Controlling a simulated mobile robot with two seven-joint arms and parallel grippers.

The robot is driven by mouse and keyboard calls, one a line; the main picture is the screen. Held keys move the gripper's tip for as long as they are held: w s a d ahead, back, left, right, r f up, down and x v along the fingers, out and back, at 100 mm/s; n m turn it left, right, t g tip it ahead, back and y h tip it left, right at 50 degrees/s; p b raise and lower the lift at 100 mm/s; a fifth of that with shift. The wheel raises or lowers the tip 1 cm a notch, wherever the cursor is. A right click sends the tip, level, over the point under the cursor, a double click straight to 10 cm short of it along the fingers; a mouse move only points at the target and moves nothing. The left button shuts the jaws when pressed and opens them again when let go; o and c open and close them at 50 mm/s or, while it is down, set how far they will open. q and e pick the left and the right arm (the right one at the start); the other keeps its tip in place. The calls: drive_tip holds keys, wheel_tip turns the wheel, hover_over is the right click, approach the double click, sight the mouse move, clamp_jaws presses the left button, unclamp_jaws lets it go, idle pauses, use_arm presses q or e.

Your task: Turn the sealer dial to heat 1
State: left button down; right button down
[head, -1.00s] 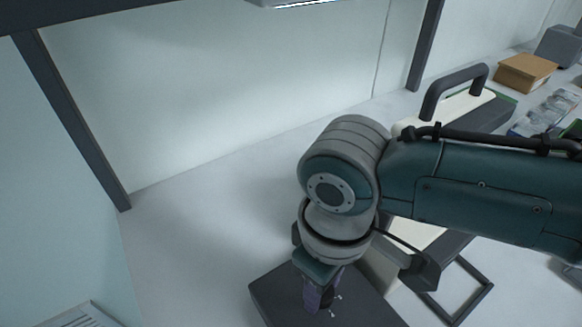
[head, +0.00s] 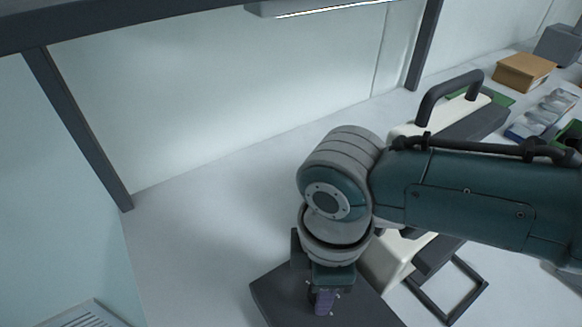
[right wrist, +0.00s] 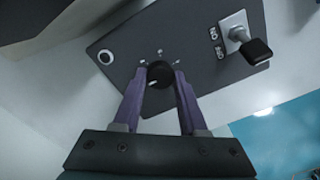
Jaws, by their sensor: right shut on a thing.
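The sealer has a cream body (head: 388,262) with a dark handle (head: 447,88), partly hidden behind my right arm. Its dark control panel (head: 275,290) lies at the bottom of the head view; the panel face (right wrist: 200,62) fills the upper middle of the right wrist view. A round black dial (right wrist: 160,76) sits on it with small white marks around its upper side; the marks are too small to read. My right gripper (right wrist: 161,74) has its purple fingers shut on the dial's two sides. In the head view the gripper (head: 323,300) points down at the panel. My left gripper is not in view.
A toggle switch (right wrist: 255,48) with ON and OFF labels stands out from the panel near the right finger. A round fitting (right wrist: 106,57) is at the panel's left. A cardboard box (head: 524,71) and a clear tray (head: 543,113) are at the right. The tabletop left of the sealer is clear.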

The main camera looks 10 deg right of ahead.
idle(0.5)
drive_tip(key=shift+c, duration=2.2)
unclamp_jaws()
wheel_tip(320, 180, up, 10)
drive_tip(key=p, duration=0.2)
